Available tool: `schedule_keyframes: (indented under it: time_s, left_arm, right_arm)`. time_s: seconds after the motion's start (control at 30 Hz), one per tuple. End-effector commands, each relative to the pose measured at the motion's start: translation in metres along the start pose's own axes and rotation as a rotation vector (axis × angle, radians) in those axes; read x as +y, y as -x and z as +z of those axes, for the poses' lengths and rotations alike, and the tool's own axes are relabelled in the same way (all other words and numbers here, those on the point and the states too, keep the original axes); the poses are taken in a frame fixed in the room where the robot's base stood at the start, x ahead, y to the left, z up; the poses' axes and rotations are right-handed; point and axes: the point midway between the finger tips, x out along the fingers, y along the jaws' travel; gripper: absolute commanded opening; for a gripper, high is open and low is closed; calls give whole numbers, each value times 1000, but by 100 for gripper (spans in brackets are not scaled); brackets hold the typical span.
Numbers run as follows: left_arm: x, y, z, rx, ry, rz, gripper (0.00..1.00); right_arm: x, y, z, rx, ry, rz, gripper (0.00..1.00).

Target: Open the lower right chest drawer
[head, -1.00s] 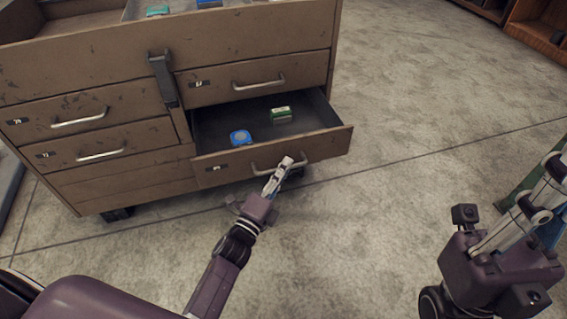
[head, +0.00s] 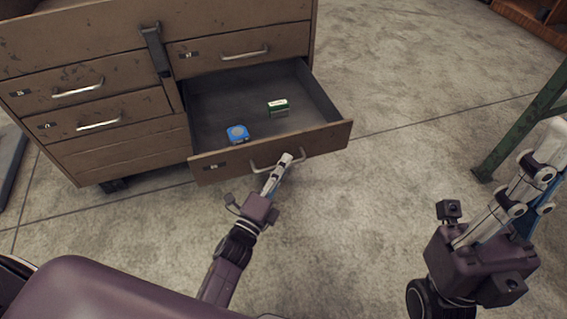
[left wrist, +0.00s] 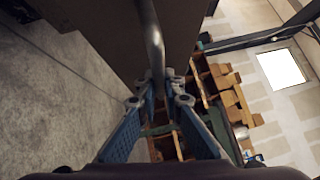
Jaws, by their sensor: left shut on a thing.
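The brown metal chest (head: 110,75) stands at the upper left in the head view. Its lower right drawer (head: 270,152) is pulled well out, showing a dark interior. A blue round item (head: 237,134) and a green and white box (head: 278,107) lie inside it. My left gripper (head: 284,160) is shut on the drawer's metal handle (head: 262,168) at the front panel. In the left wrist view the handle bar (left wrist: 153,45) runs down between the fingertips (left wrist: 160,85). My right gripper (head: 540,170) is at the right edge, partly cut off, away from the chest; its fingers are unclear.
The other drawers, such as the upper right one (head: 240,52), are closed. A green metal frame (head: 520,130) stands at the right, close to my right arm. The concrete floor (head: 400,130) between the chest and that frame is clear.

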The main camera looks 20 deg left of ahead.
Motion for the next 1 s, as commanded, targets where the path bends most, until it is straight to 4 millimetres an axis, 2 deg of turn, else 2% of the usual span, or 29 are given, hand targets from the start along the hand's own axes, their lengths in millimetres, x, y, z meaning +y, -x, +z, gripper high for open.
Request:
schedule_keyframes:
  time_s: [0.17,0.2,0.37,0.67,0.83,1.0]
  left_arm:
    - [1,0,0,-1,0,2,0]
    - [1,0,0,-1,0,3,9]
    - [1,0,0,-1,0,2,25]
    - [1,2,0,0,0,2,25]
    - [2,22,0,-1,0,5,25]
    - [2,58,0,0,0,5,25]
  right_arm:
    - [0,0,0,1,0,-1,0]
    - [0,-1,0,1,0,-1,0]
    - [0,-2,-1,5,0,-1,0]
    - [0,-3,-2,8,1,-1,0]
    - [0,-2,-2,7,1,-1,0]
    - [0,-2,-1,6,0,-2,0]
